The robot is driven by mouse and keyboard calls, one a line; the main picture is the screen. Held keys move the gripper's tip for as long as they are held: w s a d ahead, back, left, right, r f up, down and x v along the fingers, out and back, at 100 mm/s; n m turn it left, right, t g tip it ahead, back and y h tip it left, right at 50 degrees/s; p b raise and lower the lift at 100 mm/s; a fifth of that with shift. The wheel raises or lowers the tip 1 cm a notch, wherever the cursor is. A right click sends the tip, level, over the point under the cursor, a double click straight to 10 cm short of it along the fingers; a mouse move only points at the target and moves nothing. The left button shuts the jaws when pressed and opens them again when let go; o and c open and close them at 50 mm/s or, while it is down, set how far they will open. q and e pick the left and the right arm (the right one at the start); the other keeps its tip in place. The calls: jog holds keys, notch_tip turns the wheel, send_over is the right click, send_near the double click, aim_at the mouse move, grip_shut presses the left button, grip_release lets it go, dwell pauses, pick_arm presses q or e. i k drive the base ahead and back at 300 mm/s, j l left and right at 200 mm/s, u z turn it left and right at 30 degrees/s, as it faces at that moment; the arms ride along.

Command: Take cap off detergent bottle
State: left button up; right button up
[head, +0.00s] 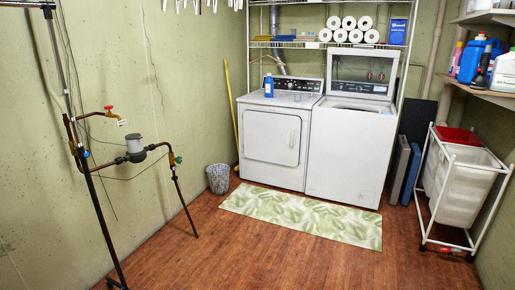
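A larger blue jug (477,60) stands on the shelf at the right edge, beside other bottles. I cannot tell from labels which of these is the detergent bottle. Neither of my grippers shows in the head view.
A washer (350,150) with its lid raised stands right of the dryer. A leafy mat (302,216) lies before them. A wheeled hamper (458,180) stands at right, a wastebasket (218,178) left of the dryer. Pipes (100,200) rise at left. The wooden floor (260,260) in front is clear.

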aim_at(269, 82)
jog(key=i, duration=2.5)
